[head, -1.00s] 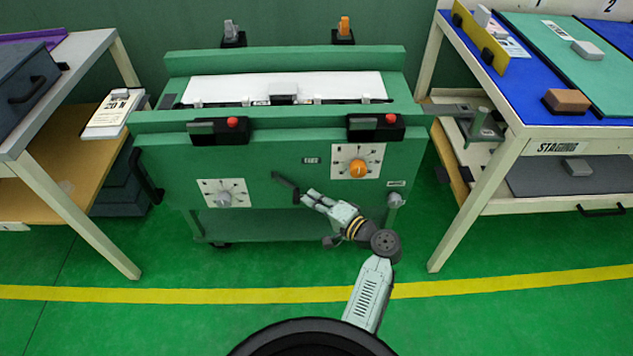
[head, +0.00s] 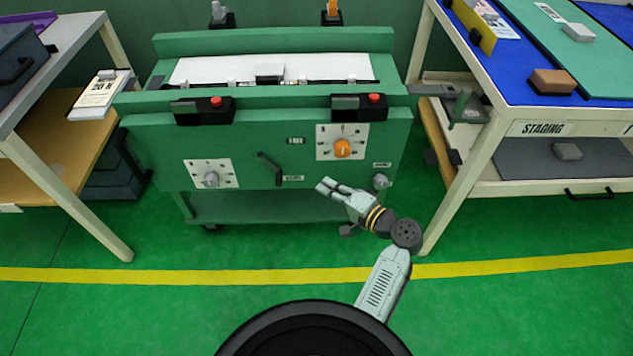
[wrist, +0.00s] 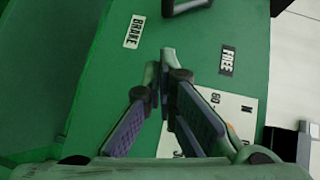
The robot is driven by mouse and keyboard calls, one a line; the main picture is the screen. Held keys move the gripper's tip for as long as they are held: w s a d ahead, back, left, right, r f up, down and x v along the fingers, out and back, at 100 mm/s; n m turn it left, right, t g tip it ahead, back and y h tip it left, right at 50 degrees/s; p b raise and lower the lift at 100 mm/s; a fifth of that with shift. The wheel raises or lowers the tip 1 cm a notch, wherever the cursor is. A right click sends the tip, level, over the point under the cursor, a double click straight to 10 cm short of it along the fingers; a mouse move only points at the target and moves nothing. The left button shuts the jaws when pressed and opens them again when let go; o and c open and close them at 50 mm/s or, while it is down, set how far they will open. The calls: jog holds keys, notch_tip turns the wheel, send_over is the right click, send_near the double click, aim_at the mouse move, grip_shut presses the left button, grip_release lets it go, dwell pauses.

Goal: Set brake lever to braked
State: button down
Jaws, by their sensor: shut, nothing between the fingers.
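The brake lever (head: 270,168) is a dark bar on the front of the green machine. It slants down and to the right, its lower end close to the left side of the BRAKE label (head: 292,178). The FREE label (head: 296,140) sits higher. In the wrist view, part of the dark lever (wrist: 188,6) shows at the top edge, with the BRAKE label (wrist: 134,31) and FREE label (wrist: 227,60) below it. My gripper (head: 324,187) is shut and empty, right of the lever and apart from it. Its fingers (wrist: 160,65) also show in the wrist view.
An orange dial (head: 342,149) is above my gripper, a grey knob (head: 380,181) to its right and a grey dial (head: 211,180) left of the lever. Tables stand on both sides: a staging table (head: 520,142) at right. Floor in front is clear.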

jog(key=shift+v, duration=2.25)
jog(key=shift+s, duration=0.1)
